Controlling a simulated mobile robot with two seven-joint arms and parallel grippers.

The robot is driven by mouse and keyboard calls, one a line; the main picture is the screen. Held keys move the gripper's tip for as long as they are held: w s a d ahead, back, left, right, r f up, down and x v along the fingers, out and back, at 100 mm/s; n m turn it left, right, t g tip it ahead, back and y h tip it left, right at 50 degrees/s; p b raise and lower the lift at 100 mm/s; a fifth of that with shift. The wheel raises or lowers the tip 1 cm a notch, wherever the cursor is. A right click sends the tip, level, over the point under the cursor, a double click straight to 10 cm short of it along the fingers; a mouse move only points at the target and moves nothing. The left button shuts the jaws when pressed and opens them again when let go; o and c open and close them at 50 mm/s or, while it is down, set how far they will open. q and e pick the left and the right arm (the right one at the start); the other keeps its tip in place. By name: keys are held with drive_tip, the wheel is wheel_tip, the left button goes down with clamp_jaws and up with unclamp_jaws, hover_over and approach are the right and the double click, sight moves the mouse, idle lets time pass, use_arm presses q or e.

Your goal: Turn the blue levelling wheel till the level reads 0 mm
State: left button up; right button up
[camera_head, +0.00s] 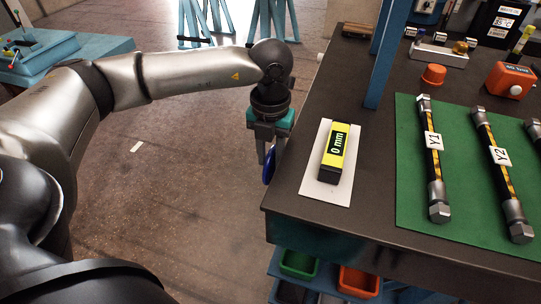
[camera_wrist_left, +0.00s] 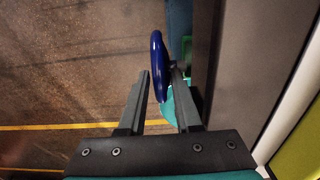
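The level (camera_head: 335,150) is a yellow and black box on a white plate (camera_head: 319,190) at the table's left edge. Its display reads 0 mm. The blue levelling wheel (camera_head: 268,168) hangs at the table's left side, partly hidden by my left gripper (camera_head: 267,156). In the left wrist view the wheel (camera_wrist_left: 158,60) stands edge-on between the two fingertips of my left gripper (camera_wrist_left: 161,76). Slim gaps show beside the rim, so the fingers look open around it, not clamped. My right gripper is not in view.
A blue post (camera_head: 387,55) rises behind the level. Green (camera_head: 299,262) and orange (camera_head: 358,281) bins sit below the table.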

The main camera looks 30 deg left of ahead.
use_arm(q)
drive_tip(key=shift+c, duration=0.2)
clamp_jaws()
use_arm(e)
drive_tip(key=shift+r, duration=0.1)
use_arm(q)
drive_tip(key=shift+w+r+g+p, duration=0.1)
drive_tip(key=shift+w+g+p, duration=0.2)
drive_tip(key=shift+g+p, duration=0.75)
drive_tip(key=shift+w+a+g+h+p, duration=0.1)
drive_tip(key=shift+w+g+h+p, duration=0.1)
drive_tip(key=shift+g+h+p, duration=0.3)
drive_tip(key=shift+w+g, duration=0.15)
drive_tip(key=shift+g, duration=0.4)
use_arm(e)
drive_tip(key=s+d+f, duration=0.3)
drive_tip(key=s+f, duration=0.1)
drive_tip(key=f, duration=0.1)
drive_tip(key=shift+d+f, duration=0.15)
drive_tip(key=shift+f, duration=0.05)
use_arm(q)
drive_tip(key=shift+o, duration=0.2)
unclamp_jaws()
